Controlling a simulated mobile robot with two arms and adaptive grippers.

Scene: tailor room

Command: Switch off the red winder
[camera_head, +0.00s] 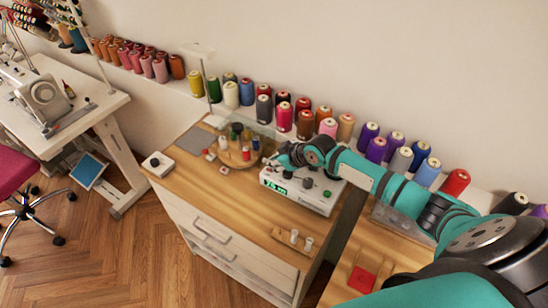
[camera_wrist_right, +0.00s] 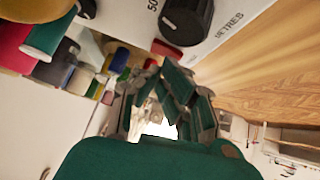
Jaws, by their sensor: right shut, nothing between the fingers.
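A white winder (camera_head: 322,205) with a lit green display (camera_head: 277,187) and dark knobs stands on the wooden-topped cabinet. I cannot make out any red on its casing. In the right wrist view its white panel (camera_wrist_right: 218,12) carries a black knob (camera_wrist_right: 187,18) and the print "METRES". A small red part (camera_wrist_right: 167,48) shows beside the panel, near my fingertips; contact is unclear. My right gripper (camera_head: 285,160) is shut and empty at the winder's left rear side. It also shows in the right wrist view (camera_wrist_right: 178,75). My left gripper is not in view.
A round wooden holder with small spools (camera_head: 238,156) stands left of the winder. Several large thread cones (camera_head: 284,117) line the wall behind. A small white box (camera_head: 157,164) and white spools (camera_head: 294,237) sit on the cabinet top (camera_head: 225,195). A red square (camera_head: 362,280) lies at right.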

